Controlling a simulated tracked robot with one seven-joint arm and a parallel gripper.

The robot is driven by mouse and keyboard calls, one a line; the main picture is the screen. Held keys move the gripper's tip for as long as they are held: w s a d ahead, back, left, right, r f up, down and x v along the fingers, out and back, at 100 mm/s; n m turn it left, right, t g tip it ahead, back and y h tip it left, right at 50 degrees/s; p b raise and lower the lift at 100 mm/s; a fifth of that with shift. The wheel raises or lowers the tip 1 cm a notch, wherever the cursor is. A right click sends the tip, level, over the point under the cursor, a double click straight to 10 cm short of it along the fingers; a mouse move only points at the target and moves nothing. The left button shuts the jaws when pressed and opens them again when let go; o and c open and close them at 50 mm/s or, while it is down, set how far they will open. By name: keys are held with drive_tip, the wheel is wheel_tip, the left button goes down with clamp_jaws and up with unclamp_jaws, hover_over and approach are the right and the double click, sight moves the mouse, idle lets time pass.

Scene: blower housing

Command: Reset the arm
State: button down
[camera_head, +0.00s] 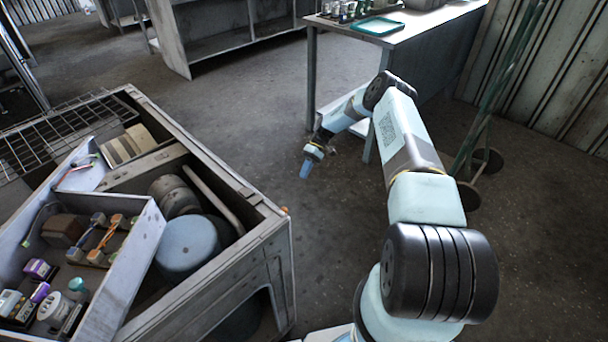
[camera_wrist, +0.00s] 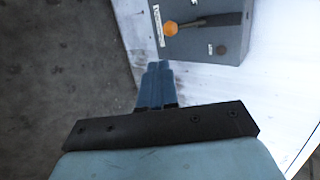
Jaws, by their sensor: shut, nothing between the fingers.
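My arm (camera_head: 405,140) reaches forward from the lower right of the head view, bends at a dark joint and slopes down to the left. My gripper (camera_head: 305,170) hangs at its end over open floor, between the wooden bench and the table, with blue fingers pointing down. In the wrist view the blue fingers (camera_wrist: 158,70) are together with nothing between them. Beyond them in that view is a dark grey box (camera_wrist: 203,45) with a lever and an orange knob (camera_wrist: 171,28), on a pale surface.
A wooden bench (camera_head: 215,270) stands at the left, with a grey tray (camera_head: 140,265) of small parts on it. A table (camera_head: 420,22) with a green tray (camera_head: 376,27) is behind my arm. Green poles on round bases (camera_head: 488,160) stand at the right. The middle floor is clear.

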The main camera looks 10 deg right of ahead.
wheel_tip(320, 180, up, 24)
drive_tip(key=t+h, duration=0.2)
drive_tip(key=h, duration=0.1)
drive_tip(key=s+r+m+t+h, duration=0.15)
drive_tip(key=s+r, duration=0.25)
drive_tip(key=r, duration=0.7)
drive_tip(key=s+r+m+t+h, duration=0.15)
drive_tip(key=s+r, duration=0.35)
drive_tip(key=r, duration=0.6)
drive_tip(key=s+d+r+m+t+h, duration=0.1)
drive_tip(key=s+d+r+m+t, duration=0.2)
drive_tip(key=s+r, duration=1.25)
drive_tip(key=s+d+f+m+t, duration=0.1)
drive_tip(key=s+t, duration=0.4)
drive_tip(key=s, duration=1.5)
drive_tip(key=shift+s+d+m, duration=0.15)
drive_tip(key=shift+d+m, duration=0.2)
drive_tip(key=shift+m, duration=0.05)
